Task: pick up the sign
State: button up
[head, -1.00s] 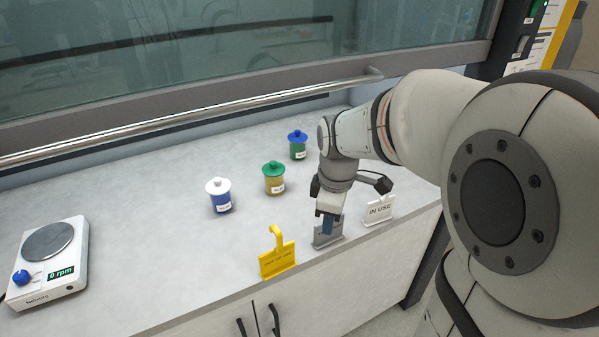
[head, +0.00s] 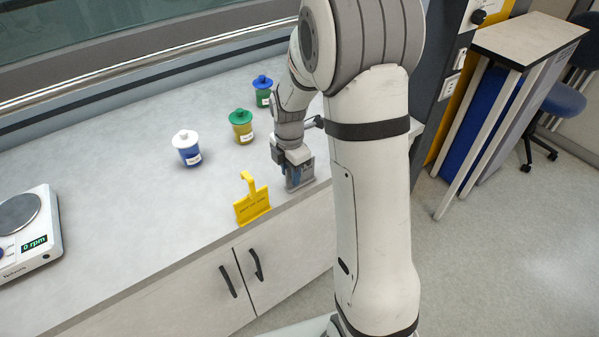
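A grey sign (head: 301,181) stands near the front edge of the white counter, partly covered by my gripper (head: 291,177). A yellow sign (head: 253,205) with a hooked handle stands upright just left of the grey one. The white "IN USE" sign from the earlier frame is hidden behind my arm.
White-lidded (head: 187,148), green-lidded (head: 241,126) and blue-lidded (head: 262,91) jars stand behind the signs. A stirrer plate (head: 28,232) reading 0 rpm is at left. The counter (head: 120,190) between is clear. Cabinet handles (head: 256,264) are below; a side table (head: 528,42) is at right.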

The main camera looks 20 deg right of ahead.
jog(key=shift+f, duration=0.9)
jog(key=shift+c, duration=0.3)
grip_shut()
